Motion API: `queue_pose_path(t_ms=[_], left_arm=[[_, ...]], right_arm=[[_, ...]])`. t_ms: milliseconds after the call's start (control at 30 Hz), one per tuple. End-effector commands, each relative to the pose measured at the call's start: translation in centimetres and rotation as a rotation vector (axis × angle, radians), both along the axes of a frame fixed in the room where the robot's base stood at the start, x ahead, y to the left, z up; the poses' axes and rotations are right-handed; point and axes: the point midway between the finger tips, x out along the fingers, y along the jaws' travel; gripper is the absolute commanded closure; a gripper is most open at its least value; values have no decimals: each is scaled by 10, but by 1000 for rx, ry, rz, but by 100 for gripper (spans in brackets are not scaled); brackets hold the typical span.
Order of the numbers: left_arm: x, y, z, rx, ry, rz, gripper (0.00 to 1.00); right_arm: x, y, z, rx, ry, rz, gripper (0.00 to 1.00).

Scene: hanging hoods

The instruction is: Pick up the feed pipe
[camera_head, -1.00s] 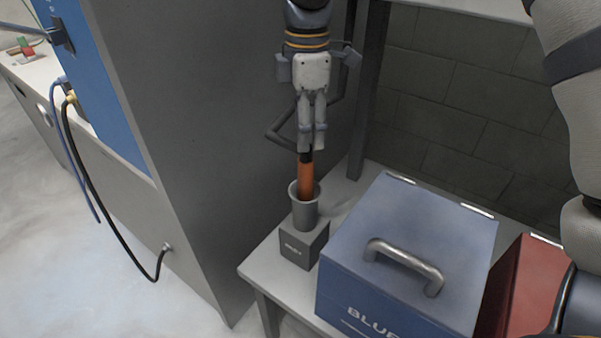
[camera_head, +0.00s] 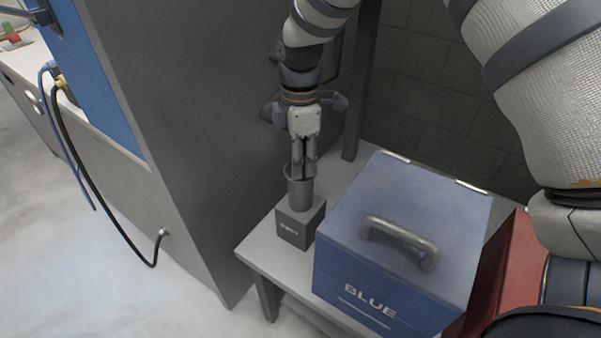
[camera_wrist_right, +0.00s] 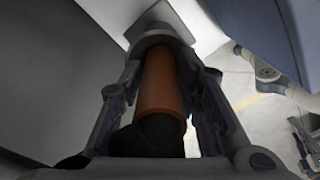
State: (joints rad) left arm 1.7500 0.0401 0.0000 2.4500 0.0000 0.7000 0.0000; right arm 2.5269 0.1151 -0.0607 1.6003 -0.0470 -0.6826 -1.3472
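The feed pipe, an orange-brown tube with a black upper end, shows in the right wrist view (camera_wrist_right: 160,85). It stands in a grey cup (camera_head: 300,192) on a dark block (camera_head: 299,224). My right gripper (camera_head: 304,172) points down at the cup's mouth. Its fingers (camera_wrist_right: 168,95) are on both sides of the pipe, with a gap visible beside it on the right in the wrist view, so it looks open. In the head view the fingers and cup hide the pipe. My left gripper is not in view.
A blue lidded box (camera_head: 410,230) with a metal handle stands right of the block on the light bench (camera_head: 262,250). A red box (camera_head: 492,275) is farther right. A tall grey cabinet wall (camera_head: 190,130) rises close on the left. A brick wall is behind.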

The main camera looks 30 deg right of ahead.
Motion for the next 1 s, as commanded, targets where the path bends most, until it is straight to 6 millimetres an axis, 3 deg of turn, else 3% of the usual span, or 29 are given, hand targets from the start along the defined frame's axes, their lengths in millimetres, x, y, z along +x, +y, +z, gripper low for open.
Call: queue_pose_path(t_ms=[33, 100, 467, 667, 1000], left_arm=[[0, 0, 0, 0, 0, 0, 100], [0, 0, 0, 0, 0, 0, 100], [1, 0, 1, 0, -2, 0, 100], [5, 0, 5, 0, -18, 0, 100], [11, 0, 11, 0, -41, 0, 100]], right_arm=[[0, 0, 0, 0, 0, 0, 88], [0, 0, 0, 0, 0, 0, 100], [0, 0, 5, 1, -1, 0, 100], [1, 0, 41, 0, -9, 1, 100], [1, 0, 125, 1, -8, 0, 100]])
